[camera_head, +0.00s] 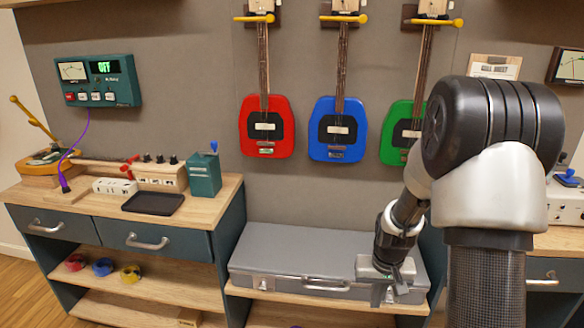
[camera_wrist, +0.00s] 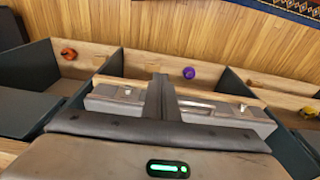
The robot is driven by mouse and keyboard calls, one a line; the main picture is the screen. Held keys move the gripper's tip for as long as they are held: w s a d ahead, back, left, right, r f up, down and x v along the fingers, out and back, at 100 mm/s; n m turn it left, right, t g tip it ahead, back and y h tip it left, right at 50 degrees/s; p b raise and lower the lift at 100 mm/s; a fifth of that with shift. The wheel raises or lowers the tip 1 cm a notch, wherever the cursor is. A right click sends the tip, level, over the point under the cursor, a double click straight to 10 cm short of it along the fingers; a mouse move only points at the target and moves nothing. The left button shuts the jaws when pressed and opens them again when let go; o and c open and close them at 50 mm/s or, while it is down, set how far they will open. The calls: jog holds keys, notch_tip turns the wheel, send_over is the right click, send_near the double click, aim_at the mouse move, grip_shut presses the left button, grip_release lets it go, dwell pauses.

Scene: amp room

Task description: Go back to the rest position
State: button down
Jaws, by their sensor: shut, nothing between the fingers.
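My gripper (camera_head: 390,296) hangs low at the end of my arm, at the front right part of a closed grey case (camera_head: 300,252). In the wrist view its dark fingers (camera_wrist: 160,92) are together with nothing between them, and the case's latched front (camera_wrist: 105,92) shows just beyond them. I cannot tell whether the fingertips touch the case. A green light glows on the gripper's body in the wrist view. My arm hides part of the right side in the head view.
Red (camera_head: 266,126), blue (camera_head: 338,130) and green (camera_head: 400,132) guitars hang on the back wall. A workbench (camera_head: 218,196) at left holds a black tray (camera_head: 153,203), a teal box (camera_head: 204,174) and other gear. Colored rolls (camera_head: 102,267) lie on its shelf. Wooden floor is open in front.

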jog(key=s+a+r+t, duration=0.15)
jog(key=s+r, duration=0.25)
jog(key=r, duration=0.4)
jog(key=s+a+r+n, duration=0.1)
jog(key=s+a+r, duration=0.2)
jog(key=r, duration=0.5)
jog(key=s+a+r+t, duration=0.1)
jog(key=s+a+r, duration=0.25)
jog(key=r, duration=0.45)
jog(key=s+a+r+n+t, duration=0.15)
jog(key=s+r, duration=0.35)
jog(key=s, duration=0.5)
notch_tip(320, 180, up, 20)
jog(key=p, duration=2.1)
jog(key=shift+a+r, duration=0.25)
jog(key=shift+w+m, duration=0.1)
jog(key=shift+m, duration=0.15)
